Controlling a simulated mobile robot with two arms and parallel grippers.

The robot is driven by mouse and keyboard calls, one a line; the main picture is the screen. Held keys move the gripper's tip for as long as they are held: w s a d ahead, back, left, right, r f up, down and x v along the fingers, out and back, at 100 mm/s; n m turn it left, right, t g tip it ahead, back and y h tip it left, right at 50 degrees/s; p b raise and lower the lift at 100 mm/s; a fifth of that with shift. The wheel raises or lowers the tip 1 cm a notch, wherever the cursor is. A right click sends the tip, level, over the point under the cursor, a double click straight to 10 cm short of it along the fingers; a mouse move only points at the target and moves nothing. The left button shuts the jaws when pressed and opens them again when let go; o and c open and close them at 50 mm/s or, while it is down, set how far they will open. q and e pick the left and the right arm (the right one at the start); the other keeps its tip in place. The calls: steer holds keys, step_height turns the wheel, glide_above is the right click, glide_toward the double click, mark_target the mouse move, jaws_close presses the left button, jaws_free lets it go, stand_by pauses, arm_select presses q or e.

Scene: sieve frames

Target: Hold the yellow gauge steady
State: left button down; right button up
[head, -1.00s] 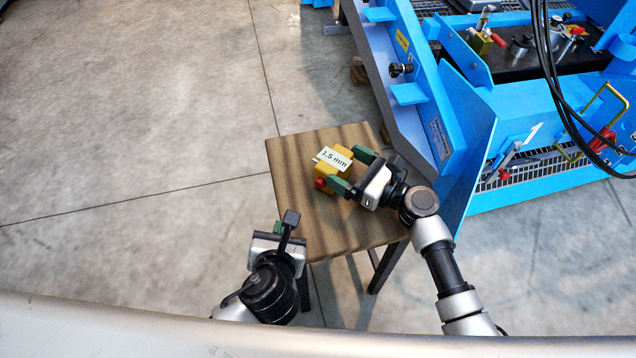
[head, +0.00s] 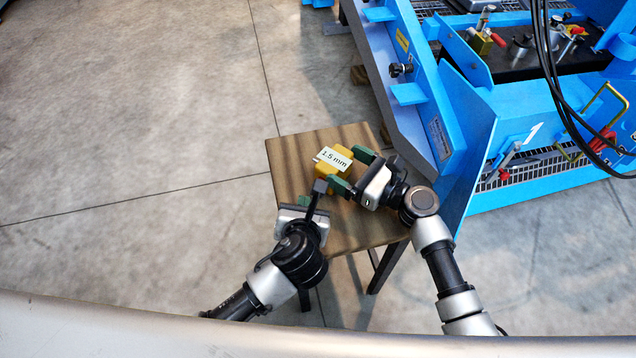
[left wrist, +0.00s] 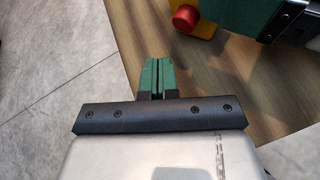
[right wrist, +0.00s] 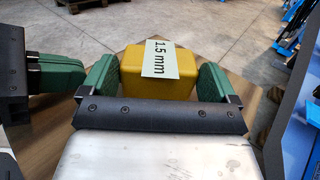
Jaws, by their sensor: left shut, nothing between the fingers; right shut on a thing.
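The yellow gauge (head: 328,165) with a white "1.5 mm" label is over the wooden stool top. My right gripper (head: 350,172) is shut on it, with green fingers on two opposite sides. The right wrist view shows the yellow gauge (right wrist: 130,80) between the fingers of my right gripper (right wrist: 158,85). In the left wrist view a red knob (left wrist: 185,18) shows on the gauge's yellow part. My left gripper (left wrist: 157,75) is shut and empty, over the stool close to the gauge and apart from it.
The wooden stool (head: 290,165) has bare top around the gauge. A blue machine frame (head: 465,140) with clamps and black cables (head: 560,95) stands close on the right. Open concrete floor (head: 120,130) lies to the left.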

arm_select(q)
steer(key=shift+w+d, duration=0.45)
steer(key=shift+w, duration=0.25)
steer(key=shift+w, duration=0.1)
stand_by(1.5)
steer(key=shift+w+d, duration=0.2)
steer(key=shift+w, duration=0.05)
steer(key=shift+w+d, duration=0.35)
steer(key=shift+w, duration=0.2)
stand_by(0.9)
steer(key=shift+s, duration=0.1)
steer(key=shift+s+a, duration=0.6)
steer(key=shift+s, duration=0.25)
steer(key=shift+s+a, duration=0.45)
steer(key=shift+s, duration=0.25)
steer(key=shift+s+a, duration=0.45)
steer(key=shift+s, duration=0.25)
steer(key=shift+s+a, duration=0.45)
steer(key=shift+s, duration=0.25)
